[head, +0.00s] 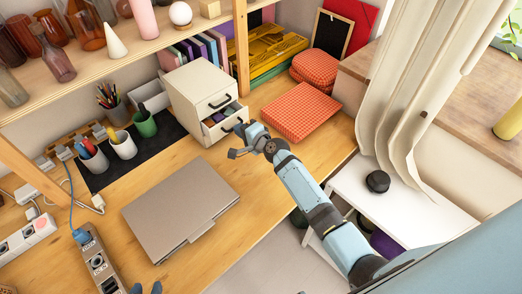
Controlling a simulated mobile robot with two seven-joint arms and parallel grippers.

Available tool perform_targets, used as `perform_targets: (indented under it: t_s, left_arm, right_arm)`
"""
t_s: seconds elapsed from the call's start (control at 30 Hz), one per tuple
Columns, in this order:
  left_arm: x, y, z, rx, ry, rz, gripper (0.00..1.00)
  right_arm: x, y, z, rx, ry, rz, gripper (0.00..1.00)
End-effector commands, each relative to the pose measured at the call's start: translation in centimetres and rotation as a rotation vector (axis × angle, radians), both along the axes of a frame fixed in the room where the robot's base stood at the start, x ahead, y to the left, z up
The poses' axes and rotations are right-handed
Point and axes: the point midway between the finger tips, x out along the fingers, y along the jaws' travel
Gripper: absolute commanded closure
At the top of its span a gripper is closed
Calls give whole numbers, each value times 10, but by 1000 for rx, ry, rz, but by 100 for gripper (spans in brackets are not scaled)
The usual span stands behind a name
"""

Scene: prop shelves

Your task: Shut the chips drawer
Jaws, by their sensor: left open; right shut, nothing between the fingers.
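A small white two-drawer cabinet (198,88) stands on the wooden desk. Its lower drawer (215,134) is partly pulled out and shows coloured pieces inside; the upper drawer is closed. Both have dark handles. My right gripper (236,148) is shut and empty, just in front of the lower drawer's front at its right side. I cannot tell whether it touches the drawer. My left gripper (145,288) shows only as blue fingertips at the bottom edge; it is open, and the rest is out of view.
A closed grey laptop (180,208) lies in front of the cabinet. Red checkered boxes (299,112) sit to its right, and pen cups (122,145) stand on a black mat to its left. A power strip (99,262) is at lower left. A shelf with bottles hangs above.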

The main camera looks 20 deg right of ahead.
Motion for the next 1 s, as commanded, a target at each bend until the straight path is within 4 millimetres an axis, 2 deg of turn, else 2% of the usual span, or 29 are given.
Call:
perform_targets:
  t_s: [0.1, 0.33, 0.53, 1.0]
  left_arm:
    - [0, -1, -8, -2, -1, 0, 57]
    - [1, -1, -14, -2, -2, 0, 57]
    - [1, -1, -15, -2, -3, 0, 57]
    - [1, 0, -14, -1, -2, 0, 57]
  right_arm:
    - [23, 9, -1, 2, -2, 1, 100]
    - [47, 17, 0, 1, -2, 0, 100]
    - [54, 20, 0, 2, -2, 0, 100]
    - [56, 21, 5, 4, -8, -1, 100]
